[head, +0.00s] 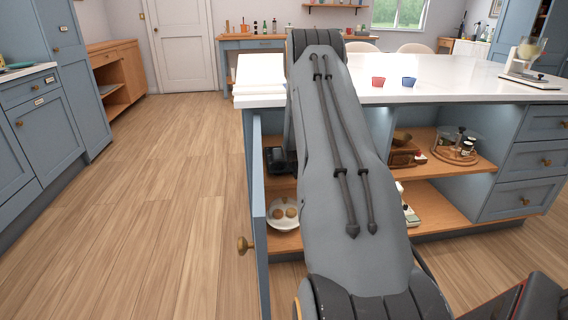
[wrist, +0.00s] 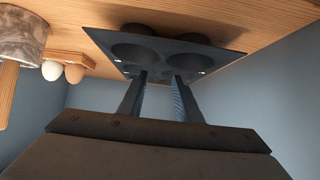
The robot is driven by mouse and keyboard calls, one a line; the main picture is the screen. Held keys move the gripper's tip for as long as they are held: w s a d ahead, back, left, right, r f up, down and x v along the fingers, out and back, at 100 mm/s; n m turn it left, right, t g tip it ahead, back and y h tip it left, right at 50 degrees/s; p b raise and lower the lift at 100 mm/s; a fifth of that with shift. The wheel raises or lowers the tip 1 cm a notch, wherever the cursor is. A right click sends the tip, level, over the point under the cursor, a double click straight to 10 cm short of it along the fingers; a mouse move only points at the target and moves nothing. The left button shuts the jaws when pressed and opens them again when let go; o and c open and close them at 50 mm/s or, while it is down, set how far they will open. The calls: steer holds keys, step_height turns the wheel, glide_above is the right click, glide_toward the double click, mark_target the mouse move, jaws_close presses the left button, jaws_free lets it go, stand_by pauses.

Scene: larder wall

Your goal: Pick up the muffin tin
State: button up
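The muffin tin (wrist: 125,68) is dark grey with several round cups. It is at the top middle of the wrist view, on a wooden surface. My gripper (wrist: 161,76) points at the tin's near edge, with its two fingers apart. The fingertips overlap that edge in the picture; I cannot tell whether they touch it. In the head view my arm covers much of the island cabinet. A dark shape (head: 280,160) shows in the open compartment left of the arm; I cannot tell whether it is the tin or my gripper.
In the wrist view, a wooden holder (wrist: 85,60) with a white egg (wrist: 51,71) and a brown egg (wrist: 74,73) is left of the tin, beside a grey marbled object (wrist: 22,35). The open cabinet door (head: 259,215) stands left of my arm. Floor (head: 150,220) farther left is clear.

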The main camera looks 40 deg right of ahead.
steer(key=x, duration=0.4)
steer(key=shift+w+d+f+b, duration=0.1)
steer(key=shift+w+d+b, duration=0.05)
steer(key=shift+d+b, duration=0.15)
steer(key=shift+a, duration=0.1)
jaws_close()
